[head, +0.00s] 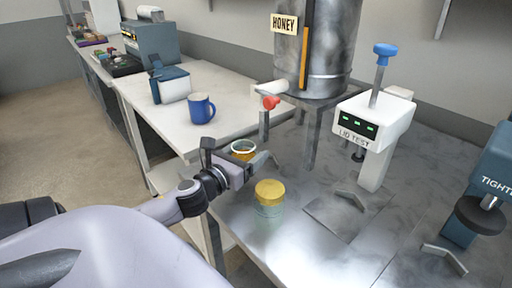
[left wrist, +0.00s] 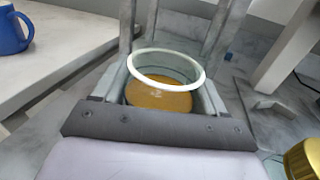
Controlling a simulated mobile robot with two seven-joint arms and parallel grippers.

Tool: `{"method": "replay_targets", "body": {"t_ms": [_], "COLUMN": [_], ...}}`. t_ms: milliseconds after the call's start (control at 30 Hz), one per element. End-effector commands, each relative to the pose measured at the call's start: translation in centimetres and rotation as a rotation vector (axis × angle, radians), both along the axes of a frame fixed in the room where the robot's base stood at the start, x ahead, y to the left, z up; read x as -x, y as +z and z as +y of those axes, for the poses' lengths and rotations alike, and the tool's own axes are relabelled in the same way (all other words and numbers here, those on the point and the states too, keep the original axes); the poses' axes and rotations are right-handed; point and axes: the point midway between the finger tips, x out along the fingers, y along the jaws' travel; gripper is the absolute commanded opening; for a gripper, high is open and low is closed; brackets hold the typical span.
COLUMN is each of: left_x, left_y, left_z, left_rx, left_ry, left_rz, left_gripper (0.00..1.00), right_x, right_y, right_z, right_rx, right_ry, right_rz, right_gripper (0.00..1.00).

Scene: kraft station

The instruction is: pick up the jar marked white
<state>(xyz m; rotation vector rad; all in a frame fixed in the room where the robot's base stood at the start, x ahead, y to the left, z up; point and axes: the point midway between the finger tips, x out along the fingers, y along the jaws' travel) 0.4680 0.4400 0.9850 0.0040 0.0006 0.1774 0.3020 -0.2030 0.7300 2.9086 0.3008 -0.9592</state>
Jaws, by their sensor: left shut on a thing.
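My left gripper (head: 238,165) is shut on an open glass jar (head: 243,148) with amber honey inside. In the left wrist view this jar (left wrist: 166,68) has a white rim and sits upright between the two fingers, with no lid on it. I cannot read any marking on it. A second jar (head: 268,208), clear with a yellow-gold lid, stands upright on the metal table to the right of my gripper. Its lid (left wrist: 303,160) also shows at the lower right of the left wrist view. My right gripper is not in view.
A honey tank (head: 335,45) with a red tap (head: 271,102) stands behind the held jar. The lid test press (head: 375,135) and the blue tightening machine (head: 490,185) stand to the right. A blue mug (head: 201,108) is on the white table (head: 160,118).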

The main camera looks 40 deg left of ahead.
Motion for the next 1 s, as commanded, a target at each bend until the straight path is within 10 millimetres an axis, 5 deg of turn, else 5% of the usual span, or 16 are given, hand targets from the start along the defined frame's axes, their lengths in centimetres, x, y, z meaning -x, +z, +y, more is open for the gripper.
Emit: {"method": "replay_targets", "body": {"t_ms": [600, 1000], "left_x": [7.7, 9.4], "left_y": [0.0, 0.1], "left_z": [-1.4, -1.7], "left_rx": [0.002, 0.000], "left_ry": [0.000, 0.000], "left_rz": [-0.001, -0.002], "left_gripper": [0.20, 0.20], "right_x": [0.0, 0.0], "right_y": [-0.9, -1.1], "right_z": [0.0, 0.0], "right_rx": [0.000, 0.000], "right_ry": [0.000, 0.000], "right_rz": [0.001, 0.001], "right_gripper": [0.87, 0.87]}}
